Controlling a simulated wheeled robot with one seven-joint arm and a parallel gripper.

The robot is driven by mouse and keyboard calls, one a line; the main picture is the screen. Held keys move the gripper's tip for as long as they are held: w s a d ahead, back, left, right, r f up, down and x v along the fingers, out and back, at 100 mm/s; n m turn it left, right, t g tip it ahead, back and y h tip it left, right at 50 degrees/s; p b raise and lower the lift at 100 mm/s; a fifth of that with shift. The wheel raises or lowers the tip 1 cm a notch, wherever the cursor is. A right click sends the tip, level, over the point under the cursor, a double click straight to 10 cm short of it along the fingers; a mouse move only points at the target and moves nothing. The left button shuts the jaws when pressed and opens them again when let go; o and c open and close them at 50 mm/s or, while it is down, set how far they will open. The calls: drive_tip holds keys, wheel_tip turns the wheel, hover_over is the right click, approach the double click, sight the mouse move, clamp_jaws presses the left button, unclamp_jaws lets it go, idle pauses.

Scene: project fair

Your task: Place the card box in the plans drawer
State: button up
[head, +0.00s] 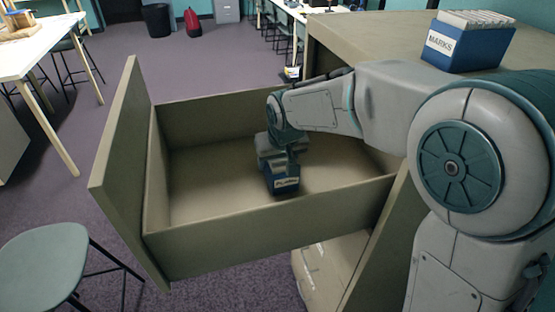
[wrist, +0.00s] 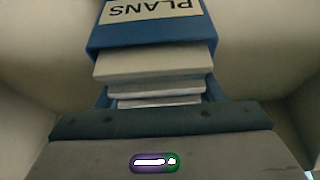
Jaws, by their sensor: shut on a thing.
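The card box (head: 286,184) is small and blue, with a pale label. In the wrist view the card box (wrist: 150,38) shows its label, reading PLANS upside down, and pale cards standing in it. My gripper (head: 279,160) is shut on the card box and reaches down into the open drawer. The drawer (head: 270,235) is olive-beige, pulled far out, and otherwise looks empty. The box is within the drawer's walls, over its floor; I cannot tell whether it touches the floor. In the wrist view my gripper (wrist: 160,125) fills the bottom, and its grip on the box is partly hidden.
A second blue card box (head: 468,42), labelled MARKS, stands on the cabinet top (head: 385,32) at right. A green-grey stool (head: 45,252) stands near the drawer front at lower left. A white table (head: 40,45) is at upper left.

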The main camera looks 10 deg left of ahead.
drive_tip(key=shift+f, duration=0.2)
drive_tip(key=shift+f, duration=0.1)
drive_tip(key=shift+f, duration=0.15)
drive_tip(key=o, duration=1.2)
drive_tip(key=shift+r, duration=0.4)
drive_tip(key=v, duration=1.1)
drive_tip(key=shift+s+d+r+b, duration=0.15)
drive_tip(key=shift+r+b, duration=0.1)
drive_tip(key=shift+b, duration=0.1)
